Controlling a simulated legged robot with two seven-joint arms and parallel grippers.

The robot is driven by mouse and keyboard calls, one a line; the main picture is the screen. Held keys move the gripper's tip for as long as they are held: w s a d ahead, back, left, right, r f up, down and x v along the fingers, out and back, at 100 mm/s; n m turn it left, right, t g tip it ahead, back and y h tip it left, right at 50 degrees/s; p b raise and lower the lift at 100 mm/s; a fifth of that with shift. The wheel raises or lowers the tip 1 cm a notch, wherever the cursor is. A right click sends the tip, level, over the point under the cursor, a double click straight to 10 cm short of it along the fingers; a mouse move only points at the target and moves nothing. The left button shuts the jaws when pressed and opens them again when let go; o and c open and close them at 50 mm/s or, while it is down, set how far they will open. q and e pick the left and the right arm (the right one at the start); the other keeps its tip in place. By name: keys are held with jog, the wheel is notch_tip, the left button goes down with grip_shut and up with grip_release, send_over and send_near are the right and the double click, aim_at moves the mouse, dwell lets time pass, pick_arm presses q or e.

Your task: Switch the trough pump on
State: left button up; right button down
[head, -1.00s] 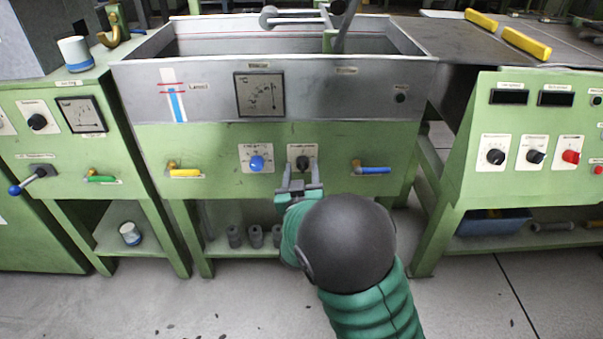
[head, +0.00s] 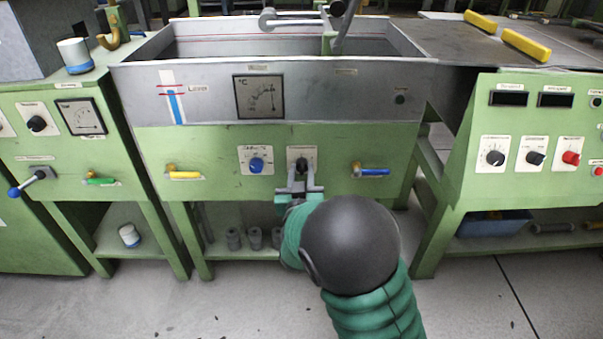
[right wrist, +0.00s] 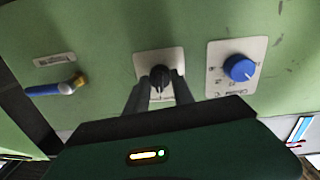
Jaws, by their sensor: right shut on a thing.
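The trough (head: 350,85) stands on a green front panel (head: 220,145). A black rotary knob on a white plate (head: 291,153) sits right of the blue knob (head: 257,165). My right gripper (head: 301,172) is shut on the black knob; the fingers partly cover it in the head view. In the right wrist view the fingers lie on either side of the black knob (right wrist: 159,76), and its pointer stands roughly upright along the picture. Its label is too small to read. A small dark round lamp or button (head: 400,99) is at the trough's right. My left gripper is not in view.
A yellow-handled valve (head: 184,175) is left on the panel and a blue-handled valve (head: 372,171) is right of my gripper. A dial gauge (head: 259,97) is above. Green machine panels stand at the left (head: 70,150) and right (head: 520,185).

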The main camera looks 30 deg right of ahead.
jog(key=m+b, duration=0.1)
jog(key=m, duration=0.4)
jog(key=shift+f, duration=0.1)
jog(key=m+b, duration=0.2)
jog(key=m, duration=0.3)
jog(key=shift+s+d+y, duration=0.1)
jog(key=shift+y, duration=0.2)
jog(key=shift+m, duration=0.4)
jog(key=c, duration=1.1)
grip_release()
